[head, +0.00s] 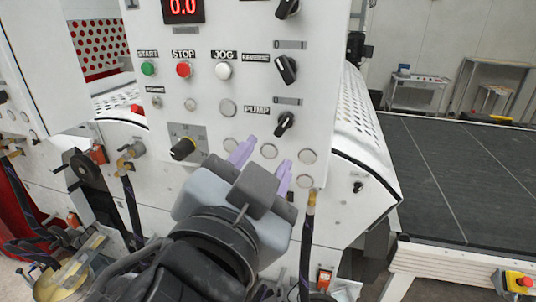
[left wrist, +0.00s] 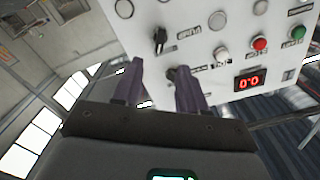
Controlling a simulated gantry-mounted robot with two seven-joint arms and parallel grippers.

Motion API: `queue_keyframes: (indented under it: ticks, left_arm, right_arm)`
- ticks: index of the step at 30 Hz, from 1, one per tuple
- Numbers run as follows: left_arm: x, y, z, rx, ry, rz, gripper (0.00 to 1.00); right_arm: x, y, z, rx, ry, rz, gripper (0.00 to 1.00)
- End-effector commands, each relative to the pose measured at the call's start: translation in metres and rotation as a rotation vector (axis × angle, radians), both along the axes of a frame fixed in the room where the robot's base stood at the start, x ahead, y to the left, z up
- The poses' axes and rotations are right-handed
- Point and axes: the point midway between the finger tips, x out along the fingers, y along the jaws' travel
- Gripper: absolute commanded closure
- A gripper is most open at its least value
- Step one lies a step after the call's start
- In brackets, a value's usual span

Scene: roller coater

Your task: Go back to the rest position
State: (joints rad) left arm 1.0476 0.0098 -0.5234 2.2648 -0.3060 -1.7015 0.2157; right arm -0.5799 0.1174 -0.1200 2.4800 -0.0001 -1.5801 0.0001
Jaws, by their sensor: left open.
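My left gripper (head: 263,163) is in front of the lower part of the white control panel (head: 222,92). Its two purple fingers are apart, with nothing between them. They also show in the left wrist view (left wrist: 158,68), pointing toward the panel's black knobs. The PUMP knob (head: 285,123) is just above the fingers in the head view; I see no finger on it. The panel has a green START button (head: 148,68), a red STOP button (head: 183,69), a white JOG button (head: 223,70) and a display (head: 183,10) reading 0.0. My right gripper is not in view.
The coater's white perforated cover (head: 357,125) curves out right of the panel. A dark conveyor bed (head: 460,170) stretches to the right, with a yellow and red emergency stop box (head: 517,281) at its front. Hoses and a yellow-rimmed container (head: 80,270) are at lower left.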

Motion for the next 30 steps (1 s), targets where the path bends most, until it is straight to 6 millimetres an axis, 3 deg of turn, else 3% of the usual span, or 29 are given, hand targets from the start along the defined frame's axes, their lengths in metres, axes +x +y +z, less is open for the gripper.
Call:
queue_keyframes:
  ticks: [11,14,17,20,24,30]
  left_arm:
    - [-0.001,0.0,-0.001,0.0,0.003,-0.001,0.58]
    - [0.003,0.0,-0.01,-0.001,0.026,0.0,0.58]
    - [0.011,0.001,-0.031,0.0,0.085,0.002,0.58]
    - [0.024,0.004,-0.069,-0.001,0.184,0.008,0.58]
    - [0.035,0.017,-0.143,-0.017,0.373,0.031,0.58]
    - [0.02,0.047,-0.258,-0.069,0.662,0.09,0.58]
  right_arm:
    - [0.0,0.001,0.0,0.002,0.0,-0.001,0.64]
    - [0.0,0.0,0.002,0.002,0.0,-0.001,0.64]
    - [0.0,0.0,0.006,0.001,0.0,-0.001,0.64]
    - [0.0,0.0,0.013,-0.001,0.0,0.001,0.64]
    - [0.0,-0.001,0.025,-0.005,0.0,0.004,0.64]
    - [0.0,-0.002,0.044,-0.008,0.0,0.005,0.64]
